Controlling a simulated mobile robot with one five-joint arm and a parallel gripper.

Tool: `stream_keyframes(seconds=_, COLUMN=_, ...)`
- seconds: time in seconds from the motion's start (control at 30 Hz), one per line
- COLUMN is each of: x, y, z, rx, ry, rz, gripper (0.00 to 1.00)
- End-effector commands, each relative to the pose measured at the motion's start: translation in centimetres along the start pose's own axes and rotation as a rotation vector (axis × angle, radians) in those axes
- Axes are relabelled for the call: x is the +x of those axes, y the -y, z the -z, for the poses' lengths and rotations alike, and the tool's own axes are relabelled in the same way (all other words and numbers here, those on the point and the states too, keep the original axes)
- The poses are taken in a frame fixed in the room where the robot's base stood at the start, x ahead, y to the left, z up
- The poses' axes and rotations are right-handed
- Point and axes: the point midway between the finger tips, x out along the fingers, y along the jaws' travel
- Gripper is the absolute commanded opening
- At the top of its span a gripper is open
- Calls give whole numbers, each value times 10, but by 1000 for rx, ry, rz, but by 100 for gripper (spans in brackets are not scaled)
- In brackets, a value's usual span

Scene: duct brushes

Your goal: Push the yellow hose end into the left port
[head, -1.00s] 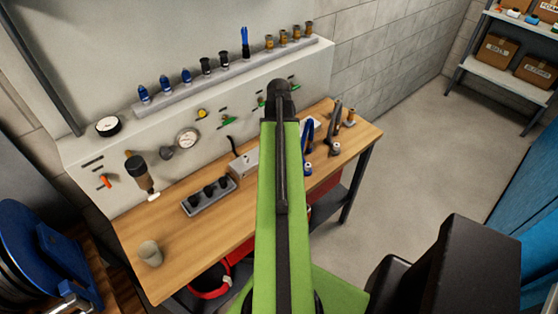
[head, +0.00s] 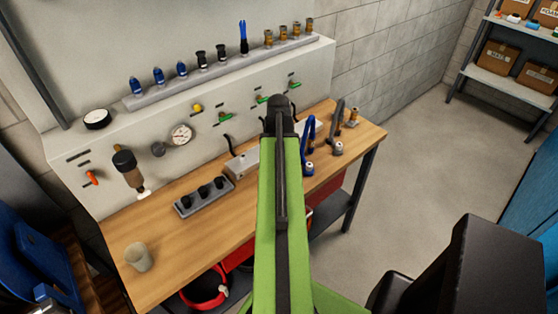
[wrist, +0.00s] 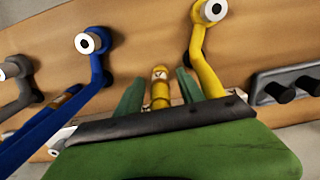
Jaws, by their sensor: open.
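In the wrist view my gripper (wrist: 160,78) is open, with a green finger on each side of a short yellow cylindrical piece (wrist: 160,92). Gaps show between this piece and both fingers. A bent yellow hose (wrist: 203,65) passes just right of the right finger and has a white-ringed end (wrist: 213,10) at the top. I cannot tell whether the short piece joins this hose. In the head view my arm hides the yellow parts and my gripper. A grey block with dark round posts (head: 204,196) lies on the bench; it shows at the right in the wrist view (wrist: 285,88). I cannot identify the left port.
A blue hose (wrist: 92,85) and a grey hose (wrist: 22,85) stand left of my gripper in the wrist view. The wooden bench (head: 160,210) holds a beige cup (head: 139,257). A panel with a gauge (head: 181,134) and several fittings rises behind it.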

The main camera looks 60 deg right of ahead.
Motion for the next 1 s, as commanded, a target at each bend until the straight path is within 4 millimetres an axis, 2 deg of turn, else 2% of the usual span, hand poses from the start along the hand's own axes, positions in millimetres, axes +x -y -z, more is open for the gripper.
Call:
stream_keyframes(seconds=0.67, x=0, y=0, z=0, rx=1, ry=0, rz=0, gripper=45)
stream_keyframes(seconds=0.77, x=0, y=0, z=0, rx=1, ry=0, rz=0, gripper=35)
stream_keyframes(seconds=1.0, x=0, y=0, z=0, rx=1, ry=0, rz=0, gripper=4)
